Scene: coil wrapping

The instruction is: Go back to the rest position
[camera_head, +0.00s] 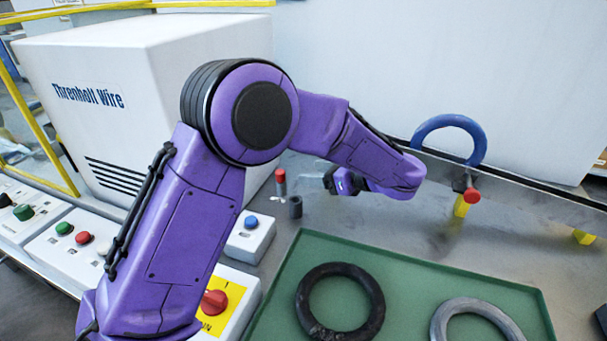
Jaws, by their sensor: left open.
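My left arm comes in from the lower left and bends at a large elbow in the middle of the head view. My left gripper (333,181) is over the metal table, beyond the green tray and left of the blue ring. It is small and partly hidden by its own wrist. It is open, and I see nothing held in it. My right gripper is not in view.
A green tray (290,290) holds a black ring (311,293) and a grey ring (440,318). A blue ring (449,121) stands behind a red-topped yellow post (463,207). A white machine (110,50) stands left. Button boxes (250,240) line the front left.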

